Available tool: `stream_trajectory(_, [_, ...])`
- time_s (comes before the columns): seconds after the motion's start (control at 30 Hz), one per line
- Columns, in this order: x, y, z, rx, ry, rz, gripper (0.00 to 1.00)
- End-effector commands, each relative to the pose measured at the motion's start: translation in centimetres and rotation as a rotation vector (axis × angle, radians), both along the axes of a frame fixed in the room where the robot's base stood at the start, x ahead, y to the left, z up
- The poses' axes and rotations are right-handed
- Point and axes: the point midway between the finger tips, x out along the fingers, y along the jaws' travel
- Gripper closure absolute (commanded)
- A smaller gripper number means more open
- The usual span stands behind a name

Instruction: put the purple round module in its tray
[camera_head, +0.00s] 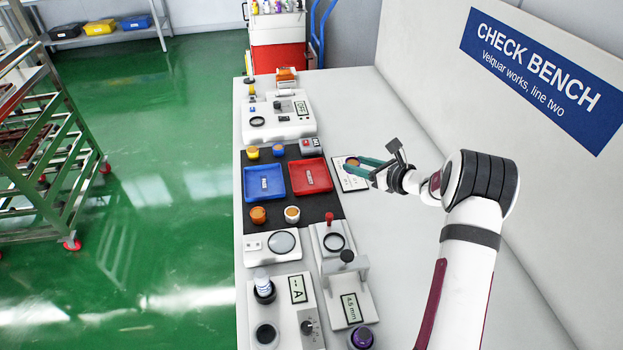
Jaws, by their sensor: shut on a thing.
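A round module with a purple top (363,337) and a dark lower part stands at the bottom of the view, beside the front gauge. My gripper (358,162) is far from it, over a white card right of the mat. Its teal fingers are shut on a small round module with an orange-brown top (352,161). The fingers hide part of it, and I cannot tell whether it touches the card. A blue tray (249,194) and a red tray (327,184) lie side by side on the dark mat, with small unreadable labels. Both look empty.
A lens plate (268,244), a gauge stand (346,270) and a dial box (300,315) fill the front. Bench right of the gauges is clear.

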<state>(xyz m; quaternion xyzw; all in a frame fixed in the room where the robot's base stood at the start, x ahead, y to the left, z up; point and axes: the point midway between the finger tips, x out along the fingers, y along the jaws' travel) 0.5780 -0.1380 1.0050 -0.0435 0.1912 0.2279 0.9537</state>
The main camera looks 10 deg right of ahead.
Motion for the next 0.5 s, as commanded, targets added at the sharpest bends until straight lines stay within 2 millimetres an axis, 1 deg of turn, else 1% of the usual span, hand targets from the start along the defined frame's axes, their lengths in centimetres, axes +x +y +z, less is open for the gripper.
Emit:
stream_trajectory(0.1, [1.1, 0.2, -0.3, 0.001, 0.000, -0.060, 1.00])
stream_trajectory(0.17, [1.8, 0.9, -0.9, 0.001, 0.001, -0.071, 1.00])
stream_trajectory(0.4, [5.8, 6.9, -5.3, 0.000, 0.001, -0.072, 1.00])
stream_trajectory(0.5, [7.1, 8.6, -6.6, -0.001, 0.000, -0.073, 1.00])
